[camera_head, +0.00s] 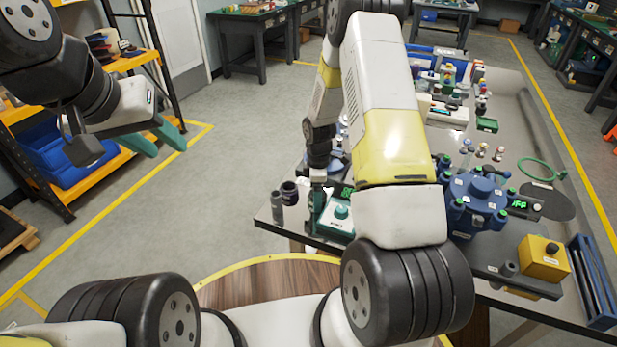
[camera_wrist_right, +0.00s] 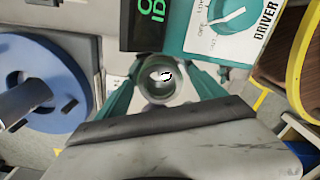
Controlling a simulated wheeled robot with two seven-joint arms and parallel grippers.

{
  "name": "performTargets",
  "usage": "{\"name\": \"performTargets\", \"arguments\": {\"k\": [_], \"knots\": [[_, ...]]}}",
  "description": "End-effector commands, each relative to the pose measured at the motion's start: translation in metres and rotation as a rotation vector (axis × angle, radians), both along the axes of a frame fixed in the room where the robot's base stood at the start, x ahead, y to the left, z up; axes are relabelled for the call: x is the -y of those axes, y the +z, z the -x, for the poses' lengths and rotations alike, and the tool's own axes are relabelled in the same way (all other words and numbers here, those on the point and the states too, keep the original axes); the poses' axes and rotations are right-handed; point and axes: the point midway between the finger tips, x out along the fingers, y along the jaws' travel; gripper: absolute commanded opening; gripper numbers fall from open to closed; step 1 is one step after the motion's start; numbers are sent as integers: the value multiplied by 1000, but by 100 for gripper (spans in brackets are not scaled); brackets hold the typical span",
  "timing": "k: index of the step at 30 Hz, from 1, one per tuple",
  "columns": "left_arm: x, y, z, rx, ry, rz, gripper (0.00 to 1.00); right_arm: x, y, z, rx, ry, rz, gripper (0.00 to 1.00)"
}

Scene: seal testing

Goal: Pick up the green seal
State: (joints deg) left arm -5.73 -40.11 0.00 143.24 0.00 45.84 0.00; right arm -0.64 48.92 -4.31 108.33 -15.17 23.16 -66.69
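A thin green ring (camera_head: 537,170), which looks like the green seal, lies flat on the right part of the workbench, beside a dark round pad. My left gripper (camera_head: 160,141) is open and empty at the left, over the floor, far from the ring.
A blue round fixture (camera_head: 478,200) stands between the right arm and the ring. A yellow box (camera_head: 543,258) and blue rack (camera_head: 590,282) stand near the bench's right edge. A teal driver unit (camera_wrist_right: 225,28) is beside the right gripper. Small bottles stand behind the fixture.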

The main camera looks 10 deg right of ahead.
Motion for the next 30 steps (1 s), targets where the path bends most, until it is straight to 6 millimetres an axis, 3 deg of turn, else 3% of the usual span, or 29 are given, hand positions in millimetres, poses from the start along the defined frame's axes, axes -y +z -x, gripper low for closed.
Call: {"name": "performTargets", "arguments": {"k": [1,11,20,30], "knots": [[0,0,0,0,0,0,36,0,0,0,0,0,0,68],[0,0,0,0,0,0,36,0,0,0,-1,0,0,4],[0,0,0,0,0,0,36,0,3,0,0,0,0,4],[0,0,0,0,0,0,36,-5,38,4,0,4,0,4]]}}
